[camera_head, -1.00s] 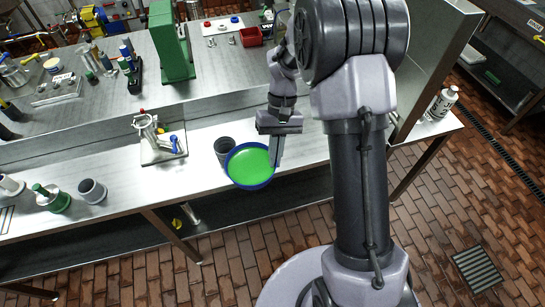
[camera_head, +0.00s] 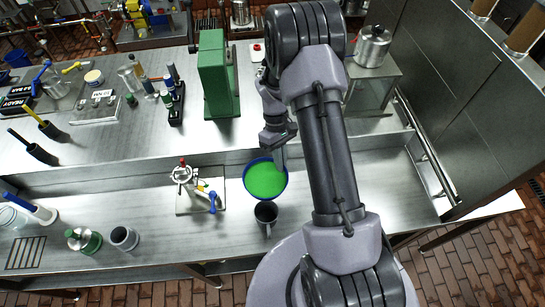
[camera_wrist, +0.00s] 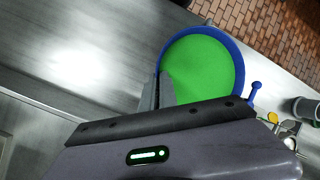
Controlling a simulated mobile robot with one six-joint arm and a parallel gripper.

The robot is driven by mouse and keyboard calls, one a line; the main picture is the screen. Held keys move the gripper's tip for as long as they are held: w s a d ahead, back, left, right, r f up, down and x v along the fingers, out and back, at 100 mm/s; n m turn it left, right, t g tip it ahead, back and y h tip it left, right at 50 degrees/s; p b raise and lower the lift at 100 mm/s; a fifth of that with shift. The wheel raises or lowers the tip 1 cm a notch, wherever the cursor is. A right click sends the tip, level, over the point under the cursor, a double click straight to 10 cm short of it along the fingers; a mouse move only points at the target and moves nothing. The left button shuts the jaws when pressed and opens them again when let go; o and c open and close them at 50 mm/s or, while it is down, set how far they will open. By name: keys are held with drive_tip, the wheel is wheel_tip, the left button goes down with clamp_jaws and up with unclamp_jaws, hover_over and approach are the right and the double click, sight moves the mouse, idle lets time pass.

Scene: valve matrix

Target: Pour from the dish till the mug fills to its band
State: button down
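The dish (camera_head: 265,181), with a blue rim and a bright green fill, is held by its rim in my gripper (camera_head: 281,160). The dish looks about level, and its height above the bench is hard to judge. In the wrist view the dish (camera_wrist: 238,58) lies beyond the gripper (camera_wrist: 163,88), whose finger meets its near-left rim. The dark grey mug (camera_head: 266,212) stands upright on the bench, just in front of the dish in the head view.
A valve stand (camera_head: 187,195) with a blue handle is left of the dish. A similar grey cup (camera_head: 124,238) and a green-capped container (camera_head: 83,240) stand farther left. A green block (camera_head: 217,75) rises behind. Bench right of the dish is clear.

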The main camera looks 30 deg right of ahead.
drive_tip(key=shift+s+a+r+t+h+b, duration=0.1)
drive_tip(key=shift+s+r+t+h+b, duration=0.2)
drive_tip(key=shift+s+r+t+b, duration=0.45)
drive_tip(key=r+t+h+b, duration=0.1)
drive_tip(key=t+b, duration=0.1)
drive_tip(key=b, duration=0.2)
drive_tip(key=shift+a+r, duration=0.1)
drive_tip(key=shift+r, duration=0.25)
drive_tip(key=shift+s+a+r+t+h+b, duration=0.1)
drive_tip(key=shift+s+r+t+h+b, duration=0.25)
drive_tip(key=shift+b, duration=0.5)
drive_tip(key=shift+a+r+t+h+b, duration=0.1)
drive_tip(key=shift+r+t+b, duration=0.3)
drive_tip(key=shift+b, duration=0.45)
drive_tip(key=shift+s+a+r+t+h+b, duration=0.1)
drive_tip(key=shift+s+r+t+h+b, duration=0.25)
drive_tip(key=shift+b, duration=0.5)
drive_tip(key=shift+w+r, duration=0.1)
drive_tip(key=shift+w, duration=0.05)
drive_tip(key=shift+r+t+p, duration=0.15)
drive_tip(key=shift+t+p, duration=0.2)
drive_tip(key=shift+p, duration=0.85)
